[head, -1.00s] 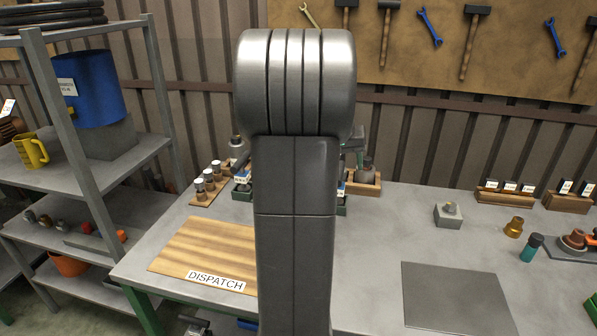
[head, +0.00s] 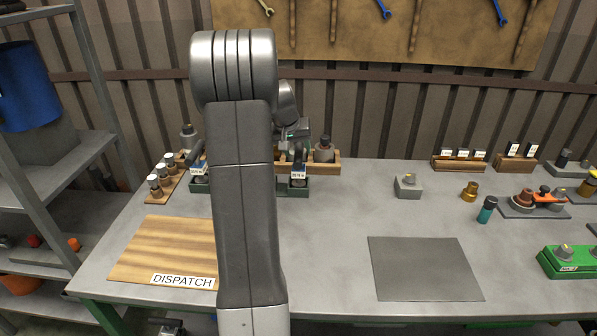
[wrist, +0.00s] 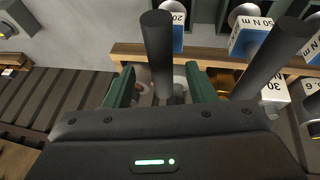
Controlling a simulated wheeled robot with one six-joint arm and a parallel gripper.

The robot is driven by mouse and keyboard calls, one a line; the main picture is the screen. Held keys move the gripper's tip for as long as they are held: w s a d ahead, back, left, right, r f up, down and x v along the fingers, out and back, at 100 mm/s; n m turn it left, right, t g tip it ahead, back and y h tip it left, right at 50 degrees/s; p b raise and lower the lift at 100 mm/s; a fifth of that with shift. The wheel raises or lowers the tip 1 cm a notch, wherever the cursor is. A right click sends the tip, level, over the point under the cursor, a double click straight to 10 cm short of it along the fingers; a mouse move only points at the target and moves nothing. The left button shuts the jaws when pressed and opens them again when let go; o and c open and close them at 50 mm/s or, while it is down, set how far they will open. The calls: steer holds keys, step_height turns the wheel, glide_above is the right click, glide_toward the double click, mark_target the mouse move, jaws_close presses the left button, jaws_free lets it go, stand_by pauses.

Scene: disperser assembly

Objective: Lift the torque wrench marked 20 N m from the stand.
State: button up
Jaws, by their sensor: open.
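In the wrist view, a dark upright handle (wrist: 157,38) stands beside a blue-and-white label marked 20 (wrist: 178,20); it appears to be the 20 N m torque wrench. My gripper (wrist: 160,68) is open, with its green fingers on either side of this handle as seen from the wrist. Whether they touch it cannot be told. A second dark handle (wrist: 272,58) stands to the right, near a label reading 50 N m (wrist: 249,36). In the head view, dark-handled tools stand in green stands (head: 299,188) behind my arm; their labels are too small to read surely, and my arm hides part of the row.
A wooden DISPATCH board (head: 150,250) lies at the bench's left front, and a grey mat (head: 425,268) lies right of my arm. A wooden rack (head: 332,167) stands behind the stands. A grey block (head: 408,187) and brass part (head: 470,191) stand further right.

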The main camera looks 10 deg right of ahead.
mark_target(298, 152)
steer(key=shift+x, duration=1.85)
steer(key=shift+w, duration=0.1)
jaws_close()
steer(key=shift+r, duration=0.1)
